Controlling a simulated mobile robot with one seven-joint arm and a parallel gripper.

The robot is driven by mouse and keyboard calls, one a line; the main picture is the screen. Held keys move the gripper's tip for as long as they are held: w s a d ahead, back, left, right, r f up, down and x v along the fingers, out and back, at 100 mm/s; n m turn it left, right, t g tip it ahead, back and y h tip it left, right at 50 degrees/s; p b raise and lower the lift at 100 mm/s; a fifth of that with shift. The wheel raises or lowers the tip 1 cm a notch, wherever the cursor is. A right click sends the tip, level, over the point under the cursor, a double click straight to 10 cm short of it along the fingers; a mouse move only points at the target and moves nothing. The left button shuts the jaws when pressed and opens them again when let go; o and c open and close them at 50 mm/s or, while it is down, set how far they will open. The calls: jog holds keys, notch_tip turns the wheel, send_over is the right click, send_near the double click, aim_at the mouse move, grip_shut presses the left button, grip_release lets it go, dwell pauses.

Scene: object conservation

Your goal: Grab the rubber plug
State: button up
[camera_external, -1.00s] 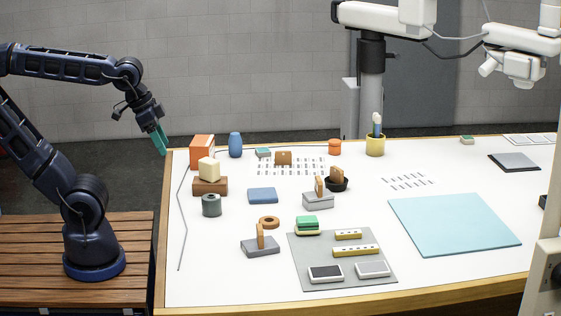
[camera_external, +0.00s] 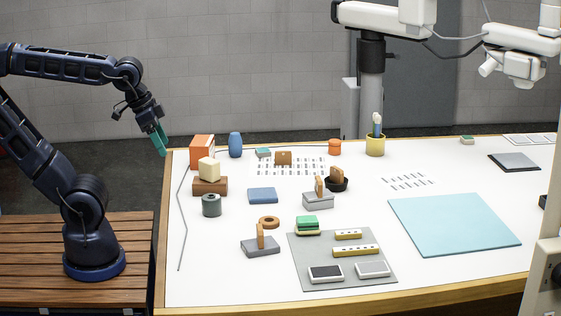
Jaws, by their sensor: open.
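My gripper (camera_external: 160,145), with teal fingers, hangs in the air at the left, just off the table's far left corner. It is open and holds nothing that I can see. No object is clearly marked as the rubber plug. A short dark grey cylinder (camera_external: 211,206) with a round top stands upright on the left part of the table and may be it. It stands apart from my gripper, lower and to the right in the picture. A small orange cylinder (camera_external: 334,147) stands at the back middle; I cannot tell if it is the plug.
An orange box (camera_external: 202,150), a blue vase (camera_external: 235,145) and a brown block (camera_external: 210,187) bearing a cream block (camera_external: 208,169) stand at the left. A blue block (camera_external: 262,195) and brown ring (camera_external: 269,222) lie mid-table. A grey mat (camera_external: 300,260) holds several items.

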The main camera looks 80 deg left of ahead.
jog(key=w+a+r+n+g, duration=0.1)
jog(key=w+a+r+n, duration=0.2)
jog(key=w+a, duration=0.7)
jog(key=n+g, duration=0.4)
jog(key=n, duration=0.4)
send_over(239, 147)
jog(key=a, duration=0.2)
jog(key=f, duration=1.5)
jog(key=shift+s, duration=0.3)
jog(key=shift+s+a+f, duration=0.1)
jog(key=shift+a+f, duration=0.3)
jog(key=shift+f, duration=0.05)
notch_tip(239, 147, down, 5)
jog(key=shift+r, duration=0.1)
jog(key=shift+w+d+f, duration=0.15)
jog(key=shift+w+f, duration=0.05)
jog(key=shift+f, duration=1.25)
jog(key=shift+w+d+f, duration=0.15)
jog(key=shift+f, duration=1.25)
jog(key=c, duration=1)
